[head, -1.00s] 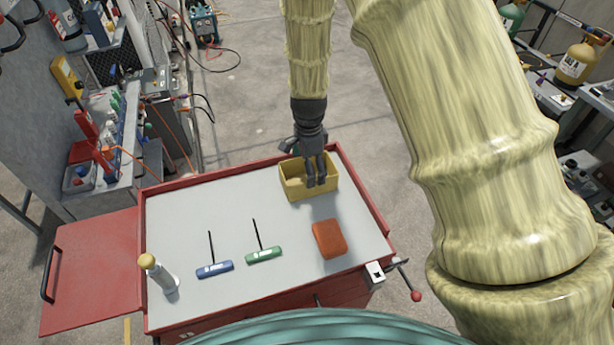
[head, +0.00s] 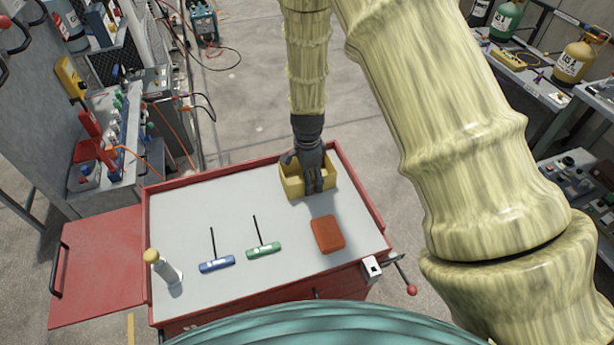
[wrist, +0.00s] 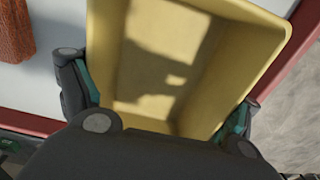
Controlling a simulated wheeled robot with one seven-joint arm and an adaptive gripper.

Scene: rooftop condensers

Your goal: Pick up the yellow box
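The yellow box (head: 292,187) is an open-topped bin at the far right of the cart top. It also shows in the wrist view (wrist: 205,75), where its empty inside faces me. My gripper (head: 312,185) is lowered at the box and covers part of it. In the wrist view my gripper (wrist: 160,100) has its two fingers spread wide, with green pads on either side of the box. Whether the pads touch the walls I cannot tell. The fingertips are partly hidden.
The grey cart top (head: 190,215) has a raised red rim. An orange block (head: 327,234) lies near the box. A green-handled tool (head: 263,250), a blue-handled tool (head: 216,263) and a yellow-capped cylinder (head: 163,268) are further left. A vise (head: 372,268) sits at the front right corner.

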